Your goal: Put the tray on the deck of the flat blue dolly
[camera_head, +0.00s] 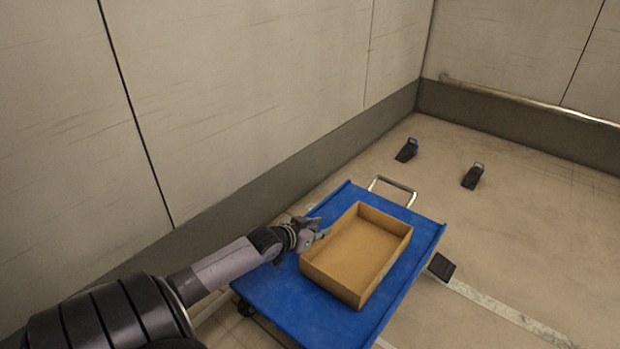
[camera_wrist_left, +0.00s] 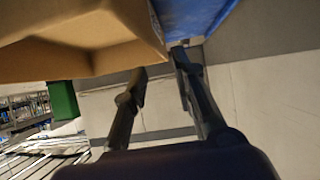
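The tray is a shallow, open, tan-brown box (camera_head: 328,284). It appears to rest flat on the deck of the flat blue dolly (camera_head: 280,298), with blue deck showing around it, and is empty. In the left wrist view the tray (camera_wrist_left: 75,60) fills the upper left, and a strip of the blue dolly (camera_wrist_left: 190,18) shows beside it. My left gripper (camera_head: 322,229) is at the tray's left side, near the rim. Its fingers (camera_wrist_left: 160,68) are spread apart, with nothing seen between them. Whether a finger touches the tray is unclear. My right gripper is not in view.
The dolly has a metal handle (camera_head: 392,190) at its far end. A pale panelled wall (camera_head: 250,90) runs close along the left. Several small dark wedge-like objects (camera_head: 407,150) are on the floor beyond and right. The floor at right is mostly clear.

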